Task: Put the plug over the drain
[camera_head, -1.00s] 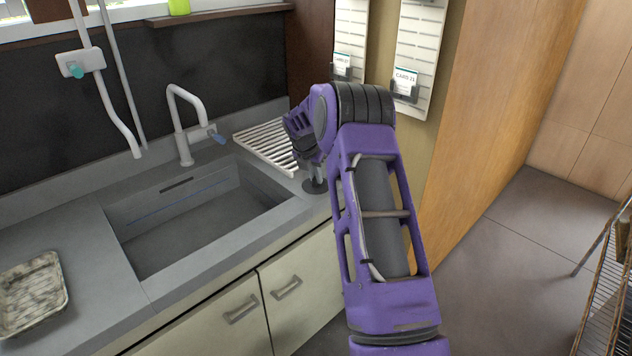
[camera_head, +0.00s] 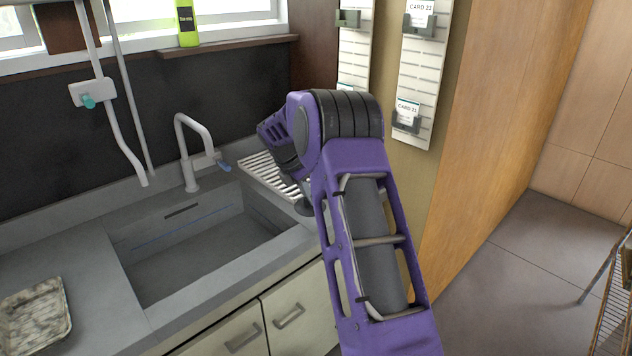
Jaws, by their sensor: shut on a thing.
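The plug (camera_head: 305,208) is a small dark round piece at the right end of the sink, beside the slatted drainboard. My gripper (camera_head: 303,190) is shut on it from above, mostly hidden behind my purple wrist and forearm. I cannot tell whether the plug touches the counter or hangs just above it. The grey sink basin (camera_head: 200,262) lies to the left of my gripper. The drain cannot be made out on the visible basin floor.
A white faucet (camera_head: 192,155) with a blue lever stands behind the basin. The white slatted drainboard (camera_head: 262,174) lies behind my gripper. A mottled tray (camera_head: 35,318) sits on the left counter. Card racks (camera_head: 418,70) hang on the wall at right. The space over the basin is clear.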

